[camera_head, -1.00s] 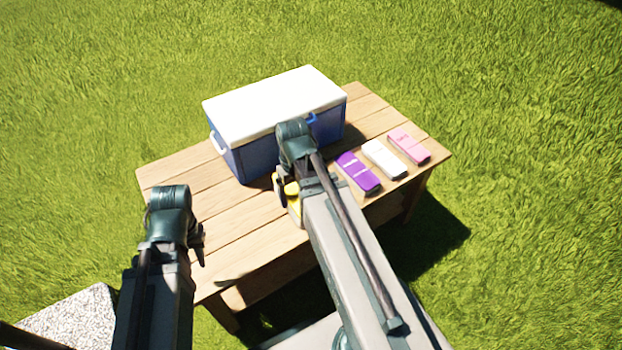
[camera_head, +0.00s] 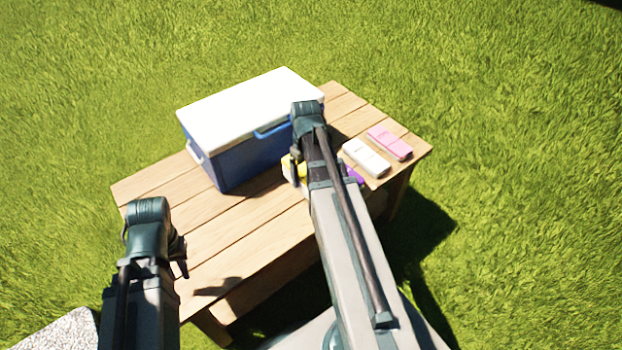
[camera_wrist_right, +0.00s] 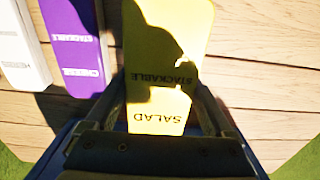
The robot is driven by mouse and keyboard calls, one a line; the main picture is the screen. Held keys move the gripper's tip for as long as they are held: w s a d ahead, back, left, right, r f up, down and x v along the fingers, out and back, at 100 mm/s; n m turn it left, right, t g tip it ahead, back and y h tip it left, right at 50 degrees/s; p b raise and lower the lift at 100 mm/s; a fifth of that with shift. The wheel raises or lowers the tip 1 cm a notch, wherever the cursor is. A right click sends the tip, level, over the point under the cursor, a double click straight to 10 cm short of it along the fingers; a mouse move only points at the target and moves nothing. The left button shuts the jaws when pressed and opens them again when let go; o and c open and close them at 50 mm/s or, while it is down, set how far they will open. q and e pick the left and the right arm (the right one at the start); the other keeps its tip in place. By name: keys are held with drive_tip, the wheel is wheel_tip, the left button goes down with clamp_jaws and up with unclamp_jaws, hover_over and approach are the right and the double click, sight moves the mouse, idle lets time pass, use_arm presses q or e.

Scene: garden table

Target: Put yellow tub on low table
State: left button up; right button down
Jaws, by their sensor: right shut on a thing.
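The yellow tub (camera_wrist_right: 170,50), marked STACKABLE and SALAD, lies between the fingers of my right gripper (camera_wrist_right: 160,108) in the right wrist view. In the head view only a bit of the tub (camera_head: 287,166) shows beside my right gripper, over the wooden table (camera_head: 225,245); the arm hides the rest. I cannot tell whether the tub touches the boards. This is the only table in view, and it stands on grass. My left gripper (camera_head: 181,262) hangs over the table's left front part, away from the tub. Its jaw opening is not clear.
A blue cooler (camera_head: 240,160) with a white lid fills the table's back. A purple tub (camera_head: 354,175), a white tub (camera_head: 366,157) and a pink tub (camera_head: 390,142) lie at the right. The left front boards are bare. A pale speckled slab (camera_head: 60,330) shows at lower left.

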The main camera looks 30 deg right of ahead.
use_arm(q)
drive_tip(key=shift+f, duration=0.1)
use_arm(e)
drive_tip(key=shift+w+d+f, duration=0.1)
drive_tip(key=shift+w+d, duration=0.1)
drive_tip(key=shift+d, duration=0.35)
drive_tip(key=shift+w+d, duration=0.2)
drive_tip(key=shift+d, duration=0.35)
use_arm(q)
drive_tip(key=shift+f, duration=0.1)
use_arm(e)
drive_tip(key=shift+f, duration=0.1)
